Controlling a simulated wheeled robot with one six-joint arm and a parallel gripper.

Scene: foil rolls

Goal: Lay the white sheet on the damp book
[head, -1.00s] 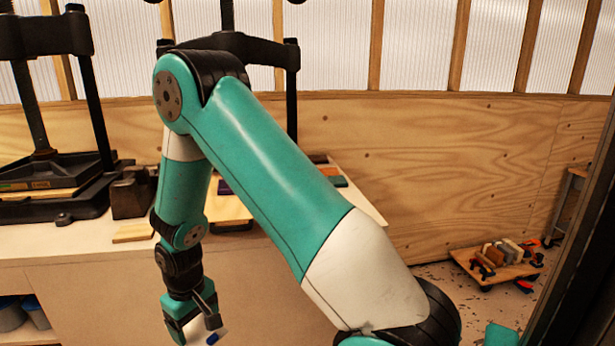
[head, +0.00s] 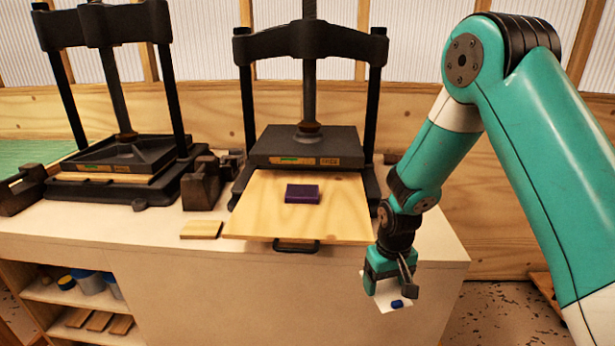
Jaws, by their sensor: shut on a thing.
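A dark purple book (head: 302,194) lies flat on a pale wooden board (head: 255,222) that sticks out of the right-hand press. I take it for the damp book; dampness cannot be seen. My gripper (head: 390,285) hangs low at the right, in front of the bench's front edge. It is shut on the white sheet (head: 379,300), a small white piece with a blue patch (head: 397,303). The gripper hides part of the sheet. The book is apart from the gripper, to its left and farther back.
The right press (head: 305,146) has its black plate above the board's rear. Another black press (head: 125,155) stands at the left. Dark blocks (head: 201,183) and a thin wooden piece (head: 201,230) lie between. Shelves (head: 85,300) hold jars below the bench (head: 150,235).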

